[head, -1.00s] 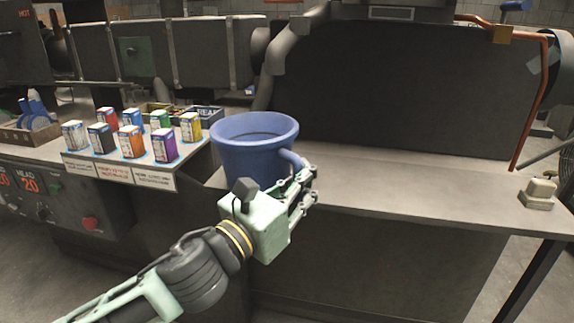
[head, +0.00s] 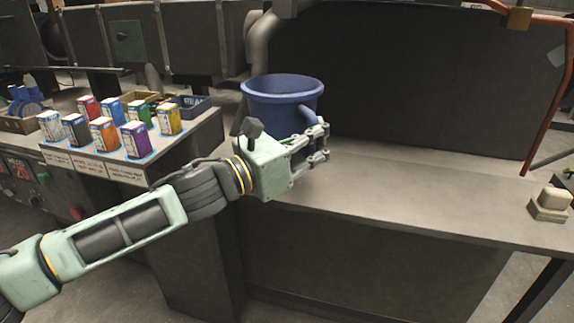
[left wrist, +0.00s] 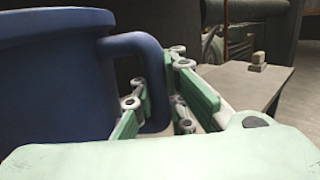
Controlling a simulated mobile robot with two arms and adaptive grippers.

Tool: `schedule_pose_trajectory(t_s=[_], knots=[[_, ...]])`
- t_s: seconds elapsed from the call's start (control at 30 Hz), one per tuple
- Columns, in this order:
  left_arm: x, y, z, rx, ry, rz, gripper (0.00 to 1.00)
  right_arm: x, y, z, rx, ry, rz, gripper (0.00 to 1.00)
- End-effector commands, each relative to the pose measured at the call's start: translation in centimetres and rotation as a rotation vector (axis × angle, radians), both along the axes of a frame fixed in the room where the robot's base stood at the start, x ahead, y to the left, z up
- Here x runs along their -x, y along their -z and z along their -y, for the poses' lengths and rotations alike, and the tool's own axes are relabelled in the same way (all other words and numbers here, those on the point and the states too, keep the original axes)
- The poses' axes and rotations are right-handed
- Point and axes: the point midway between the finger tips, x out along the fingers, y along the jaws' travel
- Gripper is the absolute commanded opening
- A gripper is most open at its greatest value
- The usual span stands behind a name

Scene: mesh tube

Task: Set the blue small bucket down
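The blue small bucket (head: 281,100) is upright over the left part of the grey worktop (head: 400,200), near the dark back panel. Its lower part is hidden behind my left gripper (head: 318,145), so I cannot tell whether its base touches the worktop. The gripper is at the bucket's near right side, its fingers on either side of the handle. In the left wrist view the bucket (left wrist: 50,85) fills the left side, and its handle (left wrist: 153,75) runs down between the fingers of my left gripper (left wrist: 160,95). My right gripper is not in view.
Several small coloured boxes (head: 103,134) stand on a labelled shelf to the left. A beige block-like switch (head: 550,204) sits at the worktop's right end. The worktop between bucket and switch is clear. A dark panel (head: 430,80) rises behind.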

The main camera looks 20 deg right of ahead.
Motion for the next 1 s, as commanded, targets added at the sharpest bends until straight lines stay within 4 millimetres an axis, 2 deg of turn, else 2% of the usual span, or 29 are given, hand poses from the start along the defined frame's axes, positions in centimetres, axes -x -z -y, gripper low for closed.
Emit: schedule_pose_trajectory(t_s=[0.1, 0.3, 0.43, 0.57, 0.7, 1.0], knots=[[-2.1, 1.7, -1.9, -0.002, -0.004, 0.001, 0.00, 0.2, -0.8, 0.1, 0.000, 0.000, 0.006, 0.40], [-4.1, 3.2, -3.7, 0.000, 0.000, 0.002, 0.00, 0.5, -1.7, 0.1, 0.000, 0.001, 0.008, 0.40], [-4.4, 4.0, -4.0, 0.001, 0.001, 0.001, 0.00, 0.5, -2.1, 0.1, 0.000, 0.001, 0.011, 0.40], [-4.4, 6.1, -4.0, 0.001, 0.000, -0.003, 0.00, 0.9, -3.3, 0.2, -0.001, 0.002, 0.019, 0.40], [-4.4, 7.4, -4.0, 0.002, 0.001, 0.001, 0.00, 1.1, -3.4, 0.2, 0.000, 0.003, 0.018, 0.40], [-4.4, 7.6, -4.0, 0.001, 0.001, 0.003, 0.00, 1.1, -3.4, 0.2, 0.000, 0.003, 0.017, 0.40]])
